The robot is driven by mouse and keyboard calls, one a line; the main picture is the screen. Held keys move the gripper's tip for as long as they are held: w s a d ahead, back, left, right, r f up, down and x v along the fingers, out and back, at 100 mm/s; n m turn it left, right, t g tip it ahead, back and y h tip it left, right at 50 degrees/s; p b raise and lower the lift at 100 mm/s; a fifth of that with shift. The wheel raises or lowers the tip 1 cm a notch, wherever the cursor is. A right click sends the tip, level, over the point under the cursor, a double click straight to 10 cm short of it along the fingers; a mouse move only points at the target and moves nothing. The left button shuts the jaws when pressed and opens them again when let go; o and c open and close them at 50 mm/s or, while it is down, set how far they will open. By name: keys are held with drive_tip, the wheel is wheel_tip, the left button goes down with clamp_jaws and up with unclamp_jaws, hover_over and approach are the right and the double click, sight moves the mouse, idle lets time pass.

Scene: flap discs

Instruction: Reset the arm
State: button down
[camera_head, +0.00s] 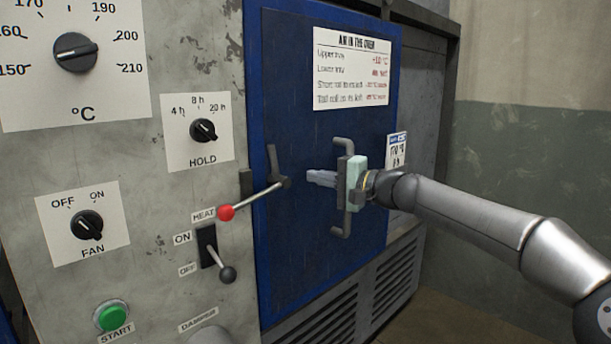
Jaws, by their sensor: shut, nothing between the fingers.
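My gripper (310,177) is in front of the blue oven door (300,90), at about the height of the door's middle. Its fingers point left and are shut with nothing between them. My arm reaches in from the right edge of the picture. A grey door handle (342,143) shows above and below the gripper; its middle is hidden behind the gripper. Whether the gripper touches the handle cannot be told. A latch lever with a red knob (227,212) sticks out to the left of the fingers, apart from them.
The grey panel at left carries a temperature dial (75,53), a HOLD dial (203,130), a FAN dial (87,225), a HEAT lever (227,273) and a green START button (112,316). A notice (352,68) is on the door. The wall at right leaves free room.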

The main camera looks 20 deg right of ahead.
drive_tip(key=v, duration=0.7)
drive_tip(key=s+a+f+n+g+h+p, duration=0.2)
drive_tip(key=a+f+g+p, duration=0.3)
drive_tip(key=a+f, duration=0.4)
drive_tip(key=s+a+f+n+g+h+p, duration=0.1)
drive_tip(key=a+f+n+g+p, duration=0.3)
drive_tip(key=a+f, duration=0.5)
drive_tip(key=s+a+r+n+g+h+p, duration=0.1)
drive_tip(key=s+a+g+h+p, duration=0.35)
drive_tip(key=s, duration=0.65)
drive_tip(key=s+d+r+n+h+p, duration=0.1)
drive_tip(key=s+d+r+h+p, duration=0.1)
drive_tip(key=s, duration=0.6)
drive_tip(key=s+d+r+n+h+p, duration=0.1)
drive_tip(key=s+d+r+n+p, duration=0.1)
drive_tip(key=s+r+p, duration=0.3)
drive_tip(key=s+p, duration=0.1)
drive_tip(key=s, duration=0.2)
drive_tip(key=shift+d+h+p, duration=0.25)
drive_tip(key=shift+h+p, duration=0.1)
drive_tip(key=shift+r, duration=0.1)
